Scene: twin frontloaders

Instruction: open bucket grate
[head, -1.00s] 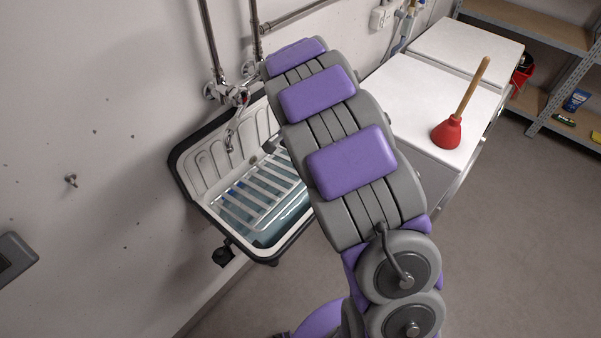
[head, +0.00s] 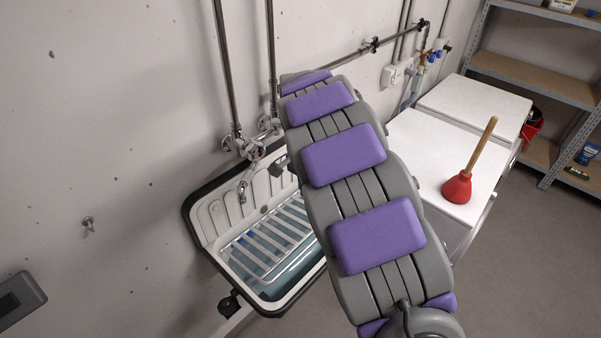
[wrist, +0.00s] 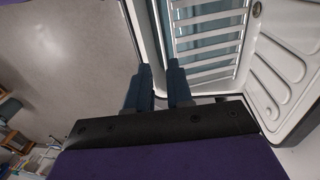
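The white slatted grate (head: 268,240) lies flat across the bucket-like sink (head: 200,228), with bluish water below it. The sink is white inside with a dark rim and is fixed to the wall. In the wrist view the grate's bars (wrist: 208,48) show just beyond and right of my gripper (wrist: 159,65). Its two dark fingers are apart with nothing seen held between them. They are close to the sink's rim; I cannot tell whether they touch it. In the head view my arm covers the sink's right side and mostly hides the gripper.
A tap (head: 243,188) and wall pipes (head: 272,70) are above the sink. Two white machines stand to the right, the nearer bearing a red plunger (head: 457,188). Metal shelves (head: 535,75) are at the far right. The floor on the right is clear.

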